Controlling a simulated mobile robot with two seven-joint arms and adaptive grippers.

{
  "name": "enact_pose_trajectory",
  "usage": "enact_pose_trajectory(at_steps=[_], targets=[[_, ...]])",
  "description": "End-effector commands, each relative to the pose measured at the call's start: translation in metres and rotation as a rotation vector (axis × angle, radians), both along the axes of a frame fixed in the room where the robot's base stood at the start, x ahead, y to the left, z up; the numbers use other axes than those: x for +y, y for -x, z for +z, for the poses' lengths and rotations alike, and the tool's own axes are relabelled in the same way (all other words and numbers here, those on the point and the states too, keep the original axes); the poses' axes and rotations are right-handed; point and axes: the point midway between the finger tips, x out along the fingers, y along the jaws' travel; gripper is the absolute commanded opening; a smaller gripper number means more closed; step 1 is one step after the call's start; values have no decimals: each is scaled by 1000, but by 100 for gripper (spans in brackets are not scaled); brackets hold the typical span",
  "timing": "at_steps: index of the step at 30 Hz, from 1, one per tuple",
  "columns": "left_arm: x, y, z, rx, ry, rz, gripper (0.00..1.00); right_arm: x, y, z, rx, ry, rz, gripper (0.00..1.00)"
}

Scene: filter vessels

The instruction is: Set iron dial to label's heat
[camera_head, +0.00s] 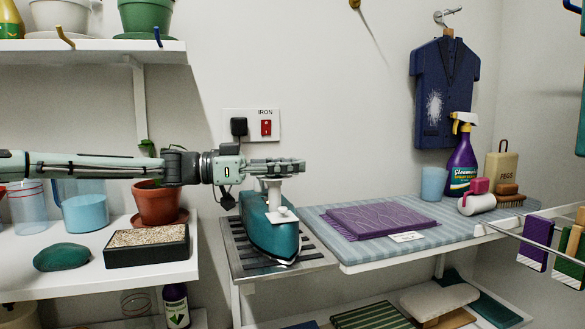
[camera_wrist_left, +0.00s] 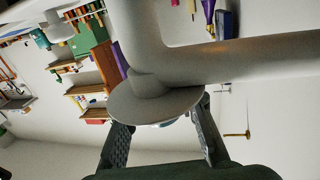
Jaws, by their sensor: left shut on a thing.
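The teal iron (camera_head: 270,238) stands on a dark ribbed rest at the left end of the ironing board. Its pale handle rises to my left gripper (camera_head: 303,166), which reaches in level from the left above the iron. In the left wrist view the fingers (camera_wrist_left: 160,145) are on either side of a round pale grey dial (camera_wrist_left: 150,103) beside the handle (camera_wrist_left: 235,62), and they are shut on it. Dial marks cannot be made out. A small white label (camera_head: 407,237) lies at the front edge of the folded purple cloth (camera_head: 378,219); its print is too small to read. My right gripper is out of view.
The striped ironing board (camera_head: 335,243) carries the cloth. A red wall switch (camera_head: 266,128) marked IRON and a black plug (camera_head: 239,127) are behind my arm. A plant pot (camera_head: 158,203) and a gravel tray (camera_head: 147,248) stand left of the iron. A spray bottle (camera_head: 462,165) stands right.

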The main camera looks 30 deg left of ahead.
Motion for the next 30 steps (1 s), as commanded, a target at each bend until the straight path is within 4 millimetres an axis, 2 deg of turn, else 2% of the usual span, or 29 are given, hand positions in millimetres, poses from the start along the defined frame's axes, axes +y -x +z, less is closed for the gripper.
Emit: enact_pose_trajectory(at_steps=[9, 21, 22, 27, 30], targets=[[-2, 2, -2, 3, -2, -69, 0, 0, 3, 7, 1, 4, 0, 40], [-2, 3, -2, 3, -1, -73, 0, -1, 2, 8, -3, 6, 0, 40], [-2, 3, -2, 3, -1, -73, 27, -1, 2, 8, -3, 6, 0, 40], [-2, 2, -1, 3, 0, -73, 48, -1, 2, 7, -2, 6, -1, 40], [-2, 2, -1, 2, 0, -72, 49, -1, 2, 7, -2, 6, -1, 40]])
